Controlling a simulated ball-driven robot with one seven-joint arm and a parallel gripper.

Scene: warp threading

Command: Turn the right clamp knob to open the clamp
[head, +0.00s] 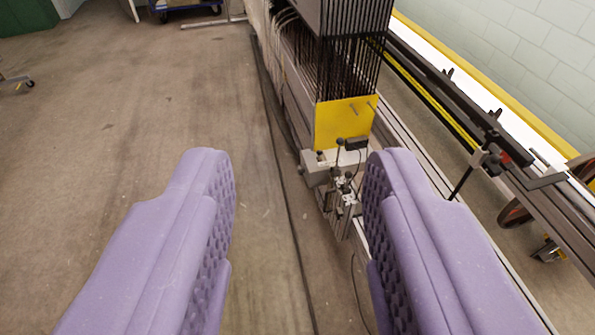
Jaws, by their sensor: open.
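My gripper (299,160) has two purple padded fingers, spread wide apart with nothing between them but floor and part of the machine. The left finger is over bare floor; the right finger covers part of the machine's rails. A small metal mechanism with black knobs (340,143) stands below a yellow plate (343,122), just left of the right fingertip in the picture. A dark clamp-like fitting (487,160) with a lever sits on the right rail, clear of my gripper. I cannot tell which of these carries the right clamp knob. No contact shows.
A dense row of dark threads or wires (350,68) hangs above the yellow plate. Long metal rails (445,110) run along the right, before a pale block wall (545,45). Cables lie along the machine's left side. The concrete floor (130,110) on the left is open.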

